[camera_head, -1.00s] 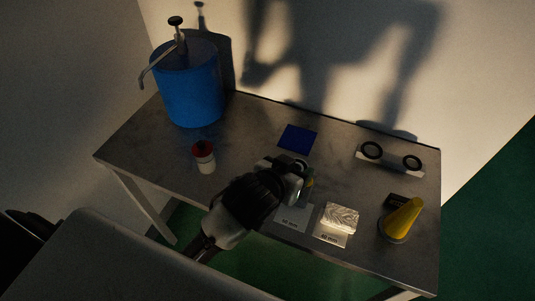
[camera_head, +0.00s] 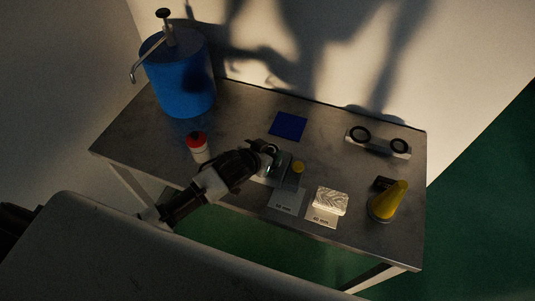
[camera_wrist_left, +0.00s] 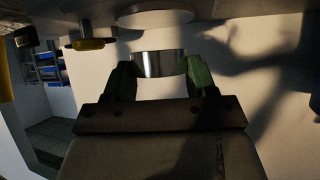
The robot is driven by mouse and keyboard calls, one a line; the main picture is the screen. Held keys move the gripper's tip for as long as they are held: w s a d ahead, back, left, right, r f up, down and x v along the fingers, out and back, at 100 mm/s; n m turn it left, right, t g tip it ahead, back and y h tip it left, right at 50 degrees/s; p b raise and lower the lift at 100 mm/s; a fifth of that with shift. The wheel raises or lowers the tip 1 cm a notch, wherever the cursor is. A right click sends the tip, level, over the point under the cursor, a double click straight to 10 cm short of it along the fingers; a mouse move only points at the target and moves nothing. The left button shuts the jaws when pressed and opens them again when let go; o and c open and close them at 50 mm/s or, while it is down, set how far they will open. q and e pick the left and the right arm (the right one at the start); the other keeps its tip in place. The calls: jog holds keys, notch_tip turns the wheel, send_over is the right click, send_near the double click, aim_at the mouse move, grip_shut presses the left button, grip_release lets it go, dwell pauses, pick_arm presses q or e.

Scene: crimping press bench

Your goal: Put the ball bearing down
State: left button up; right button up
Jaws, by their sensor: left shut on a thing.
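My left gripper (camera_head: 270,160) comes in from the left and is low over the middle front of the bench. In the left wrist view its two green fingers (camera_wrist_left: 159,72) are shut on the ball bearing (camera_wrist_left: 158,64), a shiny metal ring held between them. A gap seems to show between the bearing and the surface at the top of that view. In the head view the gripper largely hides the bearing. My right gripper is not in view.
A blue square (camera_head: 289,126) lies behind the gripper. Labelled cards (camera_head: 286,202), a foil packet (camera_head: 331,199) and a yellow cone (camera_head: 392,200) are to the right. A holder with two black rings (camera_head: 400,154) stands at back right. A red-capped bottle (camera_head: 198,149) and blue drum (camera_head: 183,80) stand left.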

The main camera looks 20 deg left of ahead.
pick_arm(q)
notch_tip(320, 180, down, 2)
jog(key=shift+f, duration=0.15)
jog(key=shift+f, duration=0.1)
jog(key=o, duration=1.1)
jog(key=shift+s, duration=0.1)
jog(key=shift+s+a+r, duration=0.1)
jog(key=shift+s+r, duration=0.15)
jog(key=shift+s, duration=0.05)
jog(key=b+v, duration=0.1)
jog(key=v, duration=1)
jog(key=shift+r, duration=0.15)
